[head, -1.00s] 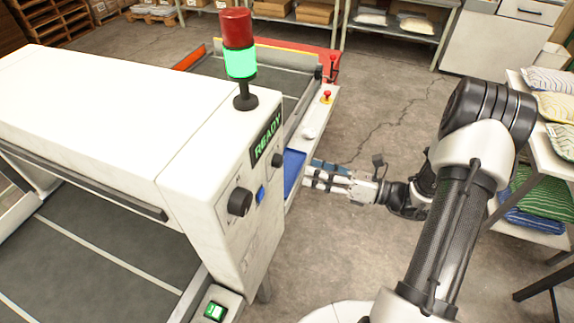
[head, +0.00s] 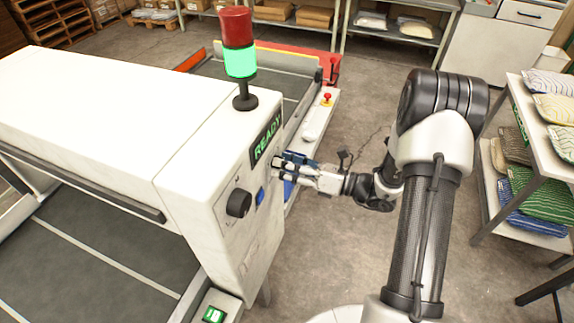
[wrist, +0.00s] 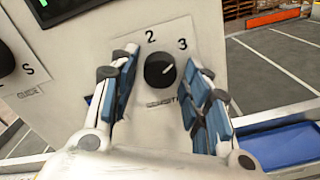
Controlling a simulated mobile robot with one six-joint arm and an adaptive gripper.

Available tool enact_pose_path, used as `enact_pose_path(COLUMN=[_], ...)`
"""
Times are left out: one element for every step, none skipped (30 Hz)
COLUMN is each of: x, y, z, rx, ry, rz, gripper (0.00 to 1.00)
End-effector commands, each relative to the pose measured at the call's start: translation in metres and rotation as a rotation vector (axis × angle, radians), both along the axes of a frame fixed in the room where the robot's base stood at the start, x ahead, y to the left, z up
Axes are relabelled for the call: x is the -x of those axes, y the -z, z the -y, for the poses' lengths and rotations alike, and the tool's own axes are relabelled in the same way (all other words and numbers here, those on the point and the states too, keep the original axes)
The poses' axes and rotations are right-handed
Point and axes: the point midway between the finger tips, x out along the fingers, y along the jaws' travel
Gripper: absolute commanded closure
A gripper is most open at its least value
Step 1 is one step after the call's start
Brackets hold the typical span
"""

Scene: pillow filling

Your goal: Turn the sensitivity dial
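The sensitivity dial (wrist: 160,70) is a round black knob with a white pointer mark on the white machine panel. In the wrist view it sits between my fingers, with the numbers 2 and 3 printed above it. Its mark points to the upper right, roughly toward the 3. The label below the dial is partly readable. My gripper (wrist: 165,62) is open, with one blue-padded finger on each side of the dial and visible gaps to it. In the head view my gripper (head: 277,168) is at the machine's end panel and hides the dial.
A larger black knob (head: 239,203) and a blue button (head: 260,196) are on the same panel. A lit READY display (head: 266,138) is above. A red and green signal tower (head: 239,60) stands on top. A blue tray (wrist: 285,146) is at lower right in the wrist view.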

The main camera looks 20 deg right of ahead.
Motion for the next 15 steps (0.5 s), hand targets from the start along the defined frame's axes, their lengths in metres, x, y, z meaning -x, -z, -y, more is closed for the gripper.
enact_pose_path(x=[0.0001,0.0000,0.0001,0.0001,0.0000,0.0001,0.0001,0.0001,0.0001,0.0001,0.0001,0.0001,0.0001,0.0001,0.0001], y=[0.0000,0.0000,0.0000,0.0000,0.0000,0.0001,0.0001,0.0001,0.0001,0.0001,0.0001,0.0001,0.0001,0.0002,0.0002], z=[0.0001,0.0001,0.0001,0.0001,0.0001,0.0002,0.0002,0.0002,0.0002,0.0002,0.0002,0.0002,0.0002,0.0002,0.0002], rx=[0.000,0.000,0.000,0.000,0.000,0.000,0.000,0.000,0.000,0.000,0.000,0.000,0.000,0.000,0.000], ry=[0.000,0.000,0.000,0.000,0.000,0.000,0.000,0.000,0.000,0.000,0.000,0.000,0.000,0.000,0.000], rz=[0.000,0.000,0.000,0.000,0.000,0.000,0.000,0.000,0.000,0.000,0.000,0.000,0.000,0.000,0.000], gripper=[0.62,0.64,0.67,0.69,0.71,0.74,0.76,0.78,0.80,0.82,0.84,0.87,0.89,0.91,0.94])
